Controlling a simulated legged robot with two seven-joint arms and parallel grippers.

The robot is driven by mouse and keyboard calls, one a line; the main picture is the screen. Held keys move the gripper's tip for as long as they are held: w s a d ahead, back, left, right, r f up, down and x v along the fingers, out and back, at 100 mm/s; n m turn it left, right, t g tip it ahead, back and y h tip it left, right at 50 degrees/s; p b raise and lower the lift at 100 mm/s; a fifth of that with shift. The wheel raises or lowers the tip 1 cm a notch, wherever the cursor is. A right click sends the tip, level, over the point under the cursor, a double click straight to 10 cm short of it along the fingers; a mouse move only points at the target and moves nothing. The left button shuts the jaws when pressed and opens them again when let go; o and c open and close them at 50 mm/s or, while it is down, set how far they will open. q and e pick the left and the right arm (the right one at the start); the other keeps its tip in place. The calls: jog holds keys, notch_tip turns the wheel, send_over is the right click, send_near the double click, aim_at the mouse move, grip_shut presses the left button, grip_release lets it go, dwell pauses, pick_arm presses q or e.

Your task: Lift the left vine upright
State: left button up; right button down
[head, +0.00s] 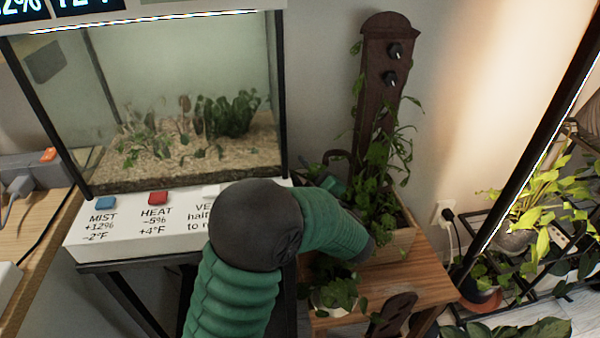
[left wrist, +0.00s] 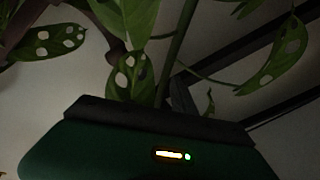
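A dark wooden plank (head: 376,90) stands upright in a wooden planter box (head: 400,238). Leafy vines (head: 378,185) climb around it, densest low down; a few leaves show on its left edge. I cannot tell which stem is the left vine. My left arm reaches right, and its dark end (head: 367,247) is at the planter's front left. The left gripper's fingers are hidden there. In the left wrist view the green gripper body (left wrist: 150,150) is close to a green stem (left wrist: 181,45) and holed leaves (left wrist: 135,18). Whether the fingers are around the stem cannot be seen. My right gripper is out of view.
A glass terrarium (head: 190,110) stands at the left on a white base with a blue button (head: 105,203) and a red button (head: 158,198). A small potted plant (head: 340,291) sits in front of the planter. A plant rack (head: 520,250) stands at the right.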

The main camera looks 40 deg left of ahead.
pick_arm(q)
grip_shut()
jog(key=shift+d, duration=0.1)
dwell(1.2)
